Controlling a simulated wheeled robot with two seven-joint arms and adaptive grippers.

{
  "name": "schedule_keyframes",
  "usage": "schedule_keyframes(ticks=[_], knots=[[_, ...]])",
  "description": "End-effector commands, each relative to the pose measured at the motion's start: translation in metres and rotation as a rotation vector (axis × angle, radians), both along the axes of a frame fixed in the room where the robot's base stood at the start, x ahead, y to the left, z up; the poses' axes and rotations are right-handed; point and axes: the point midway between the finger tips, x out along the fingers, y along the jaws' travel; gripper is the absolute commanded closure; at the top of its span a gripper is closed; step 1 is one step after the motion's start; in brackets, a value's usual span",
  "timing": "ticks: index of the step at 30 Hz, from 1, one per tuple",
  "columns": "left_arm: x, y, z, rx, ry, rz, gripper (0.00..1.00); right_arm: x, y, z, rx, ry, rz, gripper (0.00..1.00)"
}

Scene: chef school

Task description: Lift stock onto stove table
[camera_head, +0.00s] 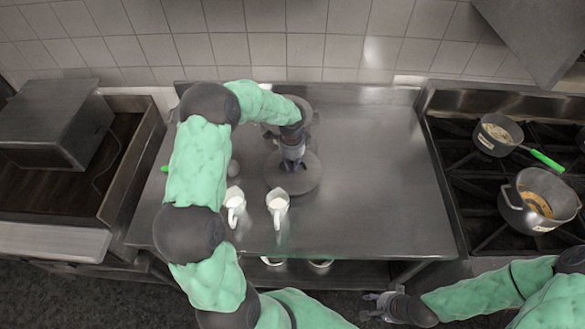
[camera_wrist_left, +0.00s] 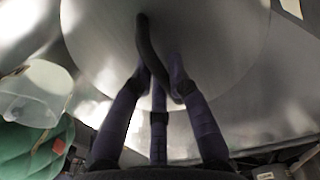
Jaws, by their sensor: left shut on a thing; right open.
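A round grey metal lid-like disc (camera_head: 308,180) lies on the steel table, left of its middle, under my left gripper. In the left wrist view the round metal top (camera_wrist_left: 95,50) carries a dark curved handle (camera_wrist_left: 146,45). My left gripper (camera_head: 292,165) points down at it, its fingers shut on the handle. Whether a pot is under the disc is hidden. My right gripper (camera_head: 378,306) is open and empty, low in front of the table. On the stove at right stand a large pot (camera_head: 512,197) with orange contents and a small pan (camera_head: 485,139) with pale contents.
Two white jugs, left (camera_head: 235,207) and right (camera_head: 277,210), stand near the table's front edge, close to the disc. The steel table (camera_head: 385,170) is clear to the right. A grey box (camera_head: 45,120) stands at left.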

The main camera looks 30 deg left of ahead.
Motion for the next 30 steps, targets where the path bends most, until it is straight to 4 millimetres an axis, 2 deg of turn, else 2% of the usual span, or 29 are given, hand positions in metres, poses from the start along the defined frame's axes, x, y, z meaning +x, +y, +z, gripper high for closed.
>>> schedule_keyframes(ticks=[1, 5, 16, 17, 19, 30], knots=[[-0.001, -0.002, -0.011, -0.002, 0.003, -0.002, 1.00, 0.000, 0.000, -0.001, 0.000, 0.000, 0.000, 0.55], [0.000, -0.002, -0.025, -0.002, 0.001, -0.002, 1.00, 0.000, 0.000, -0.003, 0.000, 0.000, 0.000, 0.55], [0.000, -0.002, -0.029, -0.002, -0.001, -0.002, 1.00, 0.000, 0.000, -0.005, 0.000, 0.000, 0.000, 0.55], [0.000, -0.002, -0.030, -0.002, 0.001, -0.002, 0.80, 0.000, 0.000, -0.005, 0.000, 0.000, 0.000, 0.55], [0.000, -0.002, -0.029, -0.002, 0.001, -0.002, 0.60, 0.000, 0.000, -0.004, 0.000, 0.000, 0.000, 0.55], [0.000, -0.002, -0.027, -0.001, 0.000, -0.002, 0.59, 0.000, 0.000, -0.003, 0.000, 0.000, 0.000, 0.55]])
